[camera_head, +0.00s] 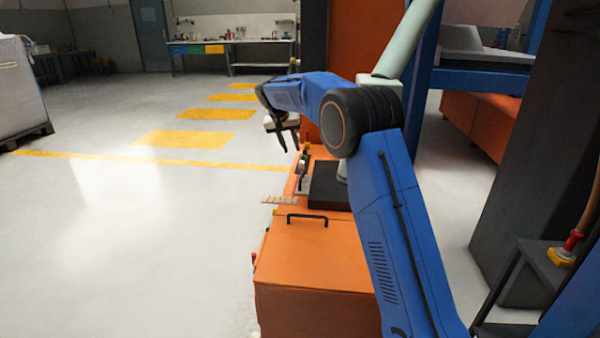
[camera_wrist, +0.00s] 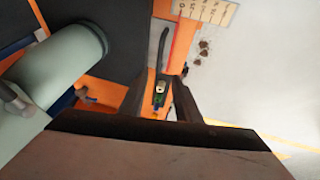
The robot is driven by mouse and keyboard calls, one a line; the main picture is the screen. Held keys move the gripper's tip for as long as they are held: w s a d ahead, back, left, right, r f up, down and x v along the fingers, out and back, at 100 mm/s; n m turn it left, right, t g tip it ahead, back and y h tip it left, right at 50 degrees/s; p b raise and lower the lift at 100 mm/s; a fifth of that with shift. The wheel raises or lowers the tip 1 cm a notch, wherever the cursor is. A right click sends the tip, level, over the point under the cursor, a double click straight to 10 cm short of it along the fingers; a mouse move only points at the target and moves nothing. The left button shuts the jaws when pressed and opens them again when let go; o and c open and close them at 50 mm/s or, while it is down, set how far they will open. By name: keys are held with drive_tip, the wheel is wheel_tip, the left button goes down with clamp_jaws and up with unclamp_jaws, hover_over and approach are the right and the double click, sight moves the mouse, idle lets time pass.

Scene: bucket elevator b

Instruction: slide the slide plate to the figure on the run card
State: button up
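A pale strip with dark graduation marks (camera_head: 280,199), which looks like the slide plate, sticks out from the left side of the orange housing in the head view. In the wrist view its marked face (camera_wrist: 208,10) is cut off at the top edge; the figures are too small to read. My gripper (camera_head: 290,143) points down above the far part of the housing, beyond the strip. In the wrist view my gripper (camera_wrist: 161,82) has its fingers apart, with a dark upright handle or lever (camera_wrist: 164,50) seen between and beyond them. I cannot make out the run card.
The orange housing (camera_head: 310,255) has a black bar handle (camera_head: 307,215) on its near top. A pale green cylinder (camera_wrist: 65,60) lies left in the wrist view. Small brown lumps (camera_wrist: 203,48) lie on the grey floor at right. Floor left of the housing is clear.

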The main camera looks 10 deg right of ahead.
drive_tip(key=x, duration=1.6)
clamp_jaws()
